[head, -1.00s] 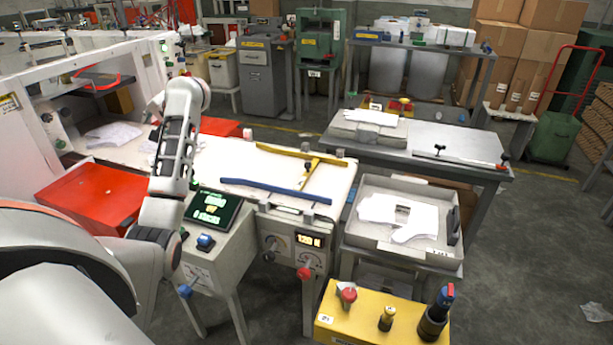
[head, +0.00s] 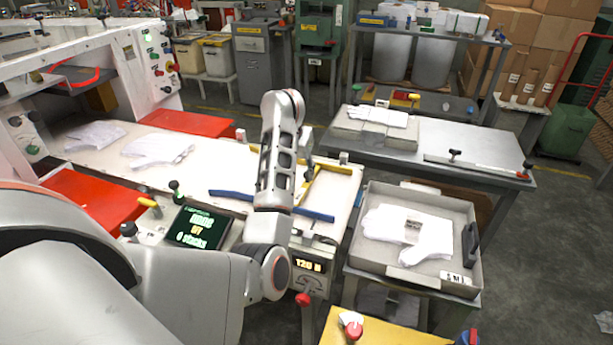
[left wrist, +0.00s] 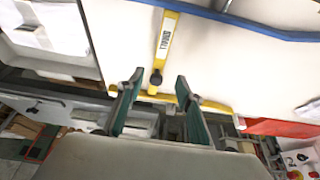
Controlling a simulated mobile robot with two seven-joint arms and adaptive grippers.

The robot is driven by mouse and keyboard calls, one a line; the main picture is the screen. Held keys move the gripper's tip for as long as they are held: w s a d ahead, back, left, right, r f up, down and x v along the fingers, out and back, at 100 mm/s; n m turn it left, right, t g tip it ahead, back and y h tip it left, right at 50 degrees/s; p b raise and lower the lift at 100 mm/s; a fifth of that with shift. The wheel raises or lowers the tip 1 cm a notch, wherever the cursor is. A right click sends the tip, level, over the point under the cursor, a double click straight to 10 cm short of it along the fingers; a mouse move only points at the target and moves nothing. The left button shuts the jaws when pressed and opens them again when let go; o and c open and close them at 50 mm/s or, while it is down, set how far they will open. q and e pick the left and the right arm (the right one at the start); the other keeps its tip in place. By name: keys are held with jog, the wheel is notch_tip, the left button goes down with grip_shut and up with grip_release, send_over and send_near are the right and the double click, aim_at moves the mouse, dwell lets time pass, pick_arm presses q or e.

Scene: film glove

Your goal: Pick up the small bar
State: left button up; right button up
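On the white work table (head: 345,203) lie a blue bar (head: 315,215) and a yellow bar frame (head: 335,168), partly hidden behind my left arm. In the left wrist view, a short yellow bar (left wrist: 167,38) with lettering and a black knob meets a longer yellow strip (left wrist: 215,105); the blue bar (left wrist: 250,31) curves along the top. Which one is the small bar I cannot tell. My left gripper (left wrist: 157,90) is open and empty above the table, its fingers apart near the knob end of the short yellow bar. My right gripper is not in view.
A grey tray (head: 474,292) with white gloves stands right of the table. Behind it, a grey table (head: 470,140) bears a thin metal bar (head: 475,166) with a black knob. A display console (head: 195,228) is near my arm.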

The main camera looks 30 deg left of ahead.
aim_at(306, 184)
pick_arm(q)
jog(key=shift+w+f, duration=0.2)
jog(key=shift+w, duration=0.2)
jog(key=shift+b+x, duration=0.4)
jog(key=shift+x, duration=0.8)
jog(key=x, duration=0.4)
jog(key=shift+f+b, duration=0.35)
jog(key=shift+f, duration=0.1)
grip_shut()
